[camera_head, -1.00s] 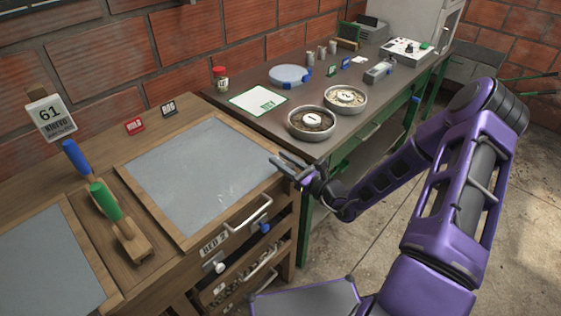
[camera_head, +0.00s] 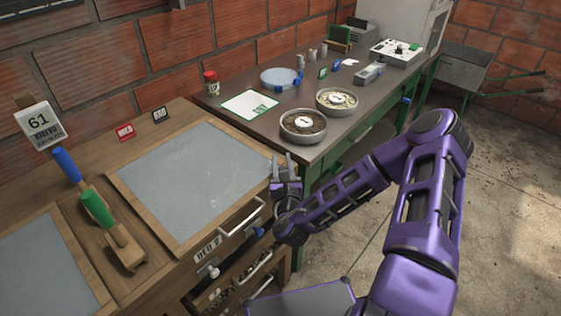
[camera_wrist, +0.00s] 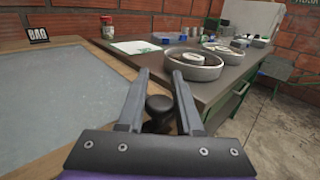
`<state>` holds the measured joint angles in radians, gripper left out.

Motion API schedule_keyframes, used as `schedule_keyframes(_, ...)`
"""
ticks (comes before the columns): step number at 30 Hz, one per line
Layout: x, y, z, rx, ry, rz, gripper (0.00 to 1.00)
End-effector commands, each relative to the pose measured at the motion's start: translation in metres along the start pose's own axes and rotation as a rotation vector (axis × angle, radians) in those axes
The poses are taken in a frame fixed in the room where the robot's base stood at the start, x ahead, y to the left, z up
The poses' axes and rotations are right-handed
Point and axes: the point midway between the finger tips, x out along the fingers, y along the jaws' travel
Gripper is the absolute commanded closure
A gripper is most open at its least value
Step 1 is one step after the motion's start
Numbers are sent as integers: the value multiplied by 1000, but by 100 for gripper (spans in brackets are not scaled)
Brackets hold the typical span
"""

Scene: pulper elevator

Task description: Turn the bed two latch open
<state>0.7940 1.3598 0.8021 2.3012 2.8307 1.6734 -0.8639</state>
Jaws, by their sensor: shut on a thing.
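The bed two bench (camera_head: 266,158) has a grey panel (camera_head: 190,180) on top and a "BED 2" label (camera_head: 207,249) on its front. My gripper (camera_head: 281,160) is at the bench's right edge, with its fingers pointing away toward the side table. In the wrist view, my gripper (camera_wrist: 159,75) has a dark round latch knob (camera_wrist: 158,103) between its two fingers and is shut on it. In the head view my gripper and arm hide this knob. How far the latch is turned cannot be told.
A white-knobbed fitting (camera_head: 213,271) and a blue knob (camera_head: 258,231) sit on the bench front near a metal handle (camera_head: 241,217). The side table (camera_head: 236,126) beyond my gripper carries two round bowls (camera_head: 303,125) and a sheet. The floor at right is open.

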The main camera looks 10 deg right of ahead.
Motion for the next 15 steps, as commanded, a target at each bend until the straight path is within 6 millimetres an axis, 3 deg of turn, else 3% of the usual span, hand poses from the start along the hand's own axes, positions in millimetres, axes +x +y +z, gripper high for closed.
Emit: schedule_keyframes(15,0,-1,0,0,-2,-36,100)
